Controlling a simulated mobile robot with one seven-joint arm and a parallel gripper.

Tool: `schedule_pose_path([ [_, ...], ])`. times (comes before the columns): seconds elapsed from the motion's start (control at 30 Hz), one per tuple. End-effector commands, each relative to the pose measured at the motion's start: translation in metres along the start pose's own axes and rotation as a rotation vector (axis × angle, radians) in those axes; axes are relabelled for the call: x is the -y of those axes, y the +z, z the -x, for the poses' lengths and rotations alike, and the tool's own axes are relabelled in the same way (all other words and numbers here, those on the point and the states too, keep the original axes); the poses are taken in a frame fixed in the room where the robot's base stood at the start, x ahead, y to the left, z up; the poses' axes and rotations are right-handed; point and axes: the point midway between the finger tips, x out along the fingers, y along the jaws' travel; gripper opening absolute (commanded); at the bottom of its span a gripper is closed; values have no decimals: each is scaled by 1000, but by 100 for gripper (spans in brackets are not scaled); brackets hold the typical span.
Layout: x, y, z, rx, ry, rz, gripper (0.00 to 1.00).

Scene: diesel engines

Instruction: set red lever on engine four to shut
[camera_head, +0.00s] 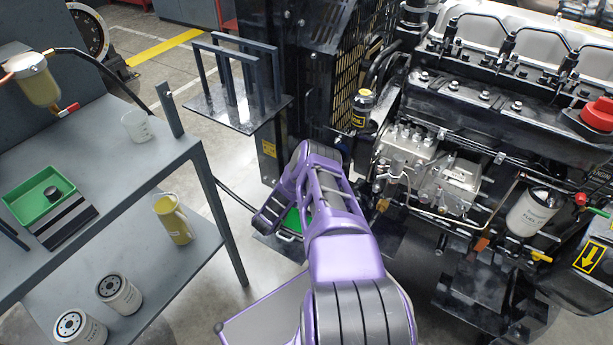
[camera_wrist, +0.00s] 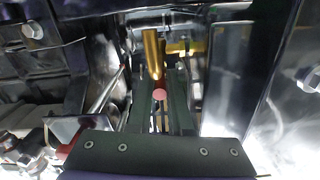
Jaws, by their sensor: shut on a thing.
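In the wrist view, the two dark fingers of my gripper (camera_wrist: 160,78) reach forward and are closed around a small red lever (camera_wrist: 159,94). Its rounded pink-red end shows between the fingers, and the rest of it is mostly hidden. A brass-coloured cylinder (camera_wrist: 152,54) stands just beyond the fingertips. In the head view, my purple arm bends down beside the engine (camera_head: 430,170), and my fingers and the held lever cannot be made out there. I cannot read an engine number or any lever position mark.
A grey shelf unit (camera_head: 110,180) stands at the left, with a green tray (camera_head: 38,190), a yellow jug (camera_head: 172,220) and filters. A black metal bracket (camera_head: 235,110) juts out ahead. In the wrist view, dark engine walls crowd both sides of the fingers.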

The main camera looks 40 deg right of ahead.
Motion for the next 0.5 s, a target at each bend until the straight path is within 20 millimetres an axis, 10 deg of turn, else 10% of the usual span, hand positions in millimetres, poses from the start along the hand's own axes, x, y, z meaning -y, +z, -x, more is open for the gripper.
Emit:
schedule_pose_path([
  [0.07,1,-1,-1,-1,-2,-3,0],
  [0.1,1,-1,-1,-1,-2,-3,20],
  [0.27,1,-1,-1,-1,-2,-2,47],
  [0.5,1,0,1,0,-2,-2,47],
])
